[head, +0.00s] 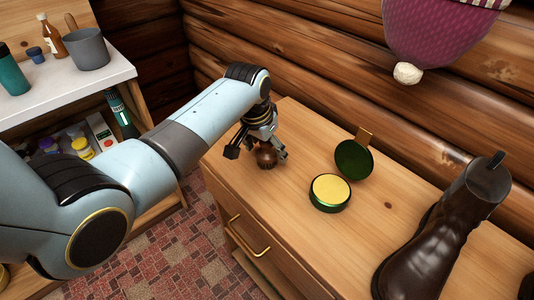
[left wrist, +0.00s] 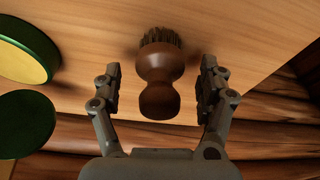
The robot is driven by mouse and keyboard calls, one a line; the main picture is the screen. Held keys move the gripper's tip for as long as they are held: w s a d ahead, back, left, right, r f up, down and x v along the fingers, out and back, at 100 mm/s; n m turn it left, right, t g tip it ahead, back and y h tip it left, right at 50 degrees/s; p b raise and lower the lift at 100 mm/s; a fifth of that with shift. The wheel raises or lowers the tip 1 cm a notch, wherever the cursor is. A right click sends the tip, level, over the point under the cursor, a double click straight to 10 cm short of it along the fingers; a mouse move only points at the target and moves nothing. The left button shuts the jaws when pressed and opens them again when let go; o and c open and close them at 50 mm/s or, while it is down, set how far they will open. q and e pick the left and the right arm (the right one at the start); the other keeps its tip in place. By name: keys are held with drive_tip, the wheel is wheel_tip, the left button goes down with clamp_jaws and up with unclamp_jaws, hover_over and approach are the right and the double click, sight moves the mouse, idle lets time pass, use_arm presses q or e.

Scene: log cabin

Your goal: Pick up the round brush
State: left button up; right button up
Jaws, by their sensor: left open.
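The round brush (head: 266,157) stands on the wooden cabinet top, near its left end. In the left wrist view the brush (left wrist: 160,82) has a brown turned-wood knob and dark bristles. My left gripper (head: 257,152) is at the brush. In the left wrist view its two fingers (left wrist: 160,92) are open, one on each side of the knob, with gaps between them and the wood. My right gripper is in neither view.
A round green tin with yellow contents (head: 330,192) and its dark green lid (head: 353,160) are right of the brush. A brown leather boot (head: 440,235) stands farther right on the cabinet top (head: 290,215). A log wall rises behind.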

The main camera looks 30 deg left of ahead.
use_arm(q)
drive_tip(key=shift+c, duration=0.3)
drive_tip(key=c, duration=1.2)
drive_tip(key=shift+o, duration=0.2)
wheel_tip(320, 180, up, 10)
drive_tip(key=shift+f, duration=0.1)
